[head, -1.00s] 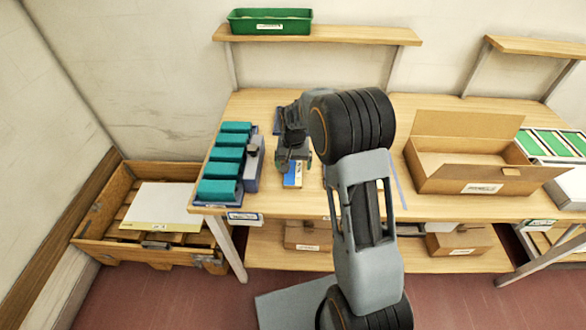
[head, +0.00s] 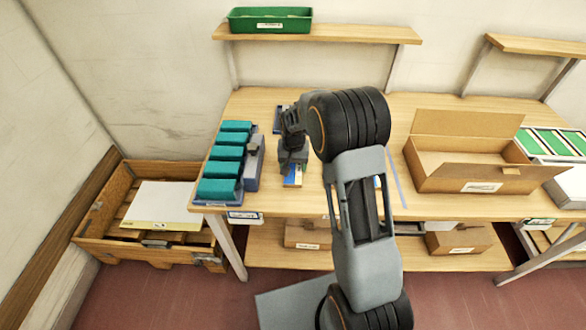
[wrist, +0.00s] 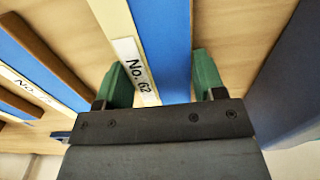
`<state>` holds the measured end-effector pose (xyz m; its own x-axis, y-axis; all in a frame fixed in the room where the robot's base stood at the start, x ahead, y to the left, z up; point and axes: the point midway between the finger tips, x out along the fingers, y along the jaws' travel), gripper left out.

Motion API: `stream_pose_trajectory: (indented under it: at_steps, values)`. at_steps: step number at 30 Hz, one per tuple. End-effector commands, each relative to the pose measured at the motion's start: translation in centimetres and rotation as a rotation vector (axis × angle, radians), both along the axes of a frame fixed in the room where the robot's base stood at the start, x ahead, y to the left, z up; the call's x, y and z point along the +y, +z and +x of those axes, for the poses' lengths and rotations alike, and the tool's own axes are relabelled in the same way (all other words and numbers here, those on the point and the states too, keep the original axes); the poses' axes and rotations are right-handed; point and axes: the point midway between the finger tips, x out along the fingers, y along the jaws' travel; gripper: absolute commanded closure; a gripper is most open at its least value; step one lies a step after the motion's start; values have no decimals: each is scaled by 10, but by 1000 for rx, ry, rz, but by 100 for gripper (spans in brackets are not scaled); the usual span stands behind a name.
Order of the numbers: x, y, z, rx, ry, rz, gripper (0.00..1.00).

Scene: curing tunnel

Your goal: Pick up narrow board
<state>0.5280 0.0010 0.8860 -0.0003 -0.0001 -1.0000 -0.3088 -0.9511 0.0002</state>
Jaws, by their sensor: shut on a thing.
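The narrow board (wrist: 163,45) is blue with a cream edge strip and a white label reading "No. 62". My gripper (wrist: 160,80) has its two green fingers on either side of it, shut on it. In the head view, part of the board (head: 292,181) shows blue and cream just below my gripper (head: 293,160), over the worktable (head: 330,208). The fingertips are hard to see there. The wrist view does not clearly show whether the board touches the tabletop.
Another labelled board (wrist: 35,80), blue with brown and cream strips, lies left in the wrist view. A rack of teal blocks (head: 221,170) stands left of my gripper. An open cardboard box (head: 470,170) stands right. A green bin (head: 270,21) sits on the shelf above.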

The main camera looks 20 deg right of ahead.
Motion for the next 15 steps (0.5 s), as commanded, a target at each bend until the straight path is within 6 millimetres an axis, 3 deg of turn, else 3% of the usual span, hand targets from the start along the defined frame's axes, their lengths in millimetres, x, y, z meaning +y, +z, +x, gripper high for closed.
stream_pose_trajectory:
  at_steps: [9,15]
  values:
    - [0,3,0,-1,0,0,61]
    - [0,19,1,-4,0,0,61]
